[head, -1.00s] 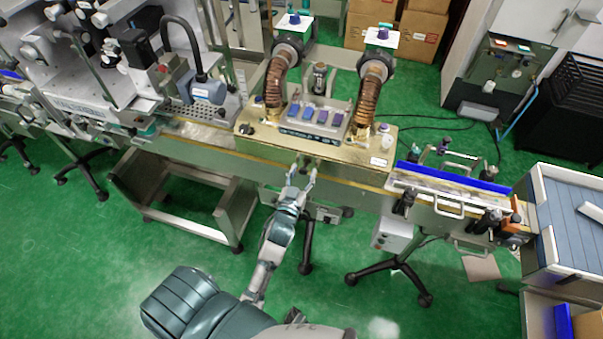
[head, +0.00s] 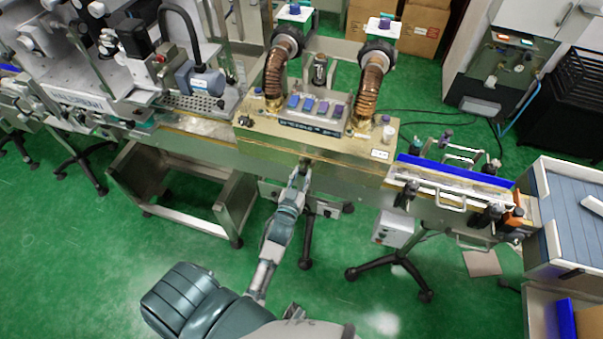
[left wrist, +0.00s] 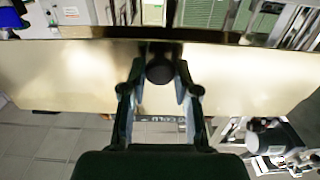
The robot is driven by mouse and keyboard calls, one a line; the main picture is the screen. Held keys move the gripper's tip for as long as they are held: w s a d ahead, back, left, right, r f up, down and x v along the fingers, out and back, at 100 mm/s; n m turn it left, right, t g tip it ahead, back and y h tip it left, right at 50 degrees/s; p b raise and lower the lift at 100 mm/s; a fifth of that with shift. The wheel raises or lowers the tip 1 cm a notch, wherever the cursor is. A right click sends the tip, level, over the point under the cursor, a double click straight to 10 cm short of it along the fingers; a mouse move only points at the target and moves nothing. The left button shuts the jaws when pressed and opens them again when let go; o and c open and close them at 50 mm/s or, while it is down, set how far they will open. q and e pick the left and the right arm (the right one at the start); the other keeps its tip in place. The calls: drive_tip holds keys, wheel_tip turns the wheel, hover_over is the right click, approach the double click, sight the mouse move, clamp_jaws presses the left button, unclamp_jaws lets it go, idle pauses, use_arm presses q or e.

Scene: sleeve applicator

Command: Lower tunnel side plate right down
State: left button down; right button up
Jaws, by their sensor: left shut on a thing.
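The brass-coloured tunnel (head: 262,146) stands on the conveyor in the middle of the head view. Its side plate (left wrist: 70,78) spans the left wrist view as a pale gold band. A dark round knob (left wrist: 160,70) sits at the plate's middle, near the upper edge in that view. My left gripper (head: 303,167) reaches up to the tunnel's front side and is shut on the knob. In the left wrist view its fingers (left wrist: 159,74) stand on either side of the knob. My right gripper is not in view.
Two ribbed copper ducts (head: 372,90) and a row of buttons (head: 317,107) are on top of the tunnel. A blue-edged conveyor guide (head: 455,174) lies to the right. A grey control box (head: 393,229) and stand legs are below. Green floor is open in front.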

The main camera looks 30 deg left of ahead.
use_arm(q)
drive_tip(key=shift+f, duration=0.45)
drive_tip(key=c, duration=1.2)
unclamp_jaws()
drive_tip(key=shift+g, duration=0.3)
drive_tip(key=o, duration=0.3)
drive_tip(key=shift+w, duration=0.15)
drive_tip(key=shift+r, duration=0.1)
drive_tip(key=v, duration=1.2)
drive_tip(key=shift+d, duration=0.15)
drive_tip(key=shift+f, duration=0.25)
